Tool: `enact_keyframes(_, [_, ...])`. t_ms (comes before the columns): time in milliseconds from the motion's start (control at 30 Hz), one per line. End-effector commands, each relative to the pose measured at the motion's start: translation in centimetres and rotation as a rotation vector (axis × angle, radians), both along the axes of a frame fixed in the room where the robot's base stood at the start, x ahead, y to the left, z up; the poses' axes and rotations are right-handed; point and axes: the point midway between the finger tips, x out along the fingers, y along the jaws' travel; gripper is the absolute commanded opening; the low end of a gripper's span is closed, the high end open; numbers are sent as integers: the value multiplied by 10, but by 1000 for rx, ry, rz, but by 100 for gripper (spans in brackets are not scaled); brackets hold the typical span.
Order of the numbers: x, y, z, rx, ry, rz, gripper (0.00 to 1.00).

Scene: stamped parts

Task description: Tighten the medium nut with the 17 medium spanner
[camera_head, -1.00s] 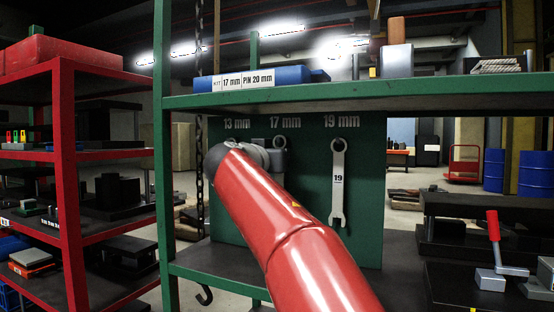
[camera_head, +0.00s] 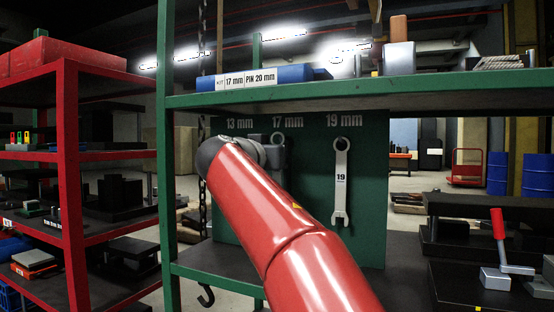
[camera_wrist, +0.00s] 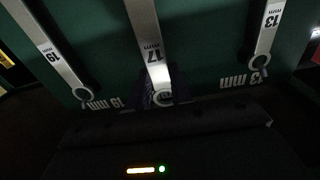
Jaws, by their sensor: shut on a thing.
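The 17 spanner (camera_wrist: 150,45) is a light grey bar marked 17 in the middle of the wrist view, with its ring end toward my gripper. My gripper (camera_wrist: 163,97) is shut on it near the ring end, in front of the green board. In the head view my gripper (camera_head: 275,150) is mostly hidden by my red arm; a ring end shows just above it, under the 17 mm label. The medium nut is not seen in either view.
The 19 spanner (camera_head: 341,180) hangs close to the right on the green board (camera_head: 367,200). The 13 spanner (camera_wrist: 267,30) hangs on the other side. A green shelf (camera_head: 370,93) with a blue box (camera_head: 262,79) runs above. A red-handled fixture (camera_head: 496,240) stands at lower right.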

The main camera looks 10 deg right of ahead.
Motion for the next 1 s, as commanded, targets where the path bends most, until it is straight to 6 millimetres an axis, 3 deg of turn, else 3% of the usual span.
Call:
enact_keyframes(567, [-13,10,0,0,-1,1,0])
enact_keyframes(1000, [-53,39,-1,0,-1,1,0])
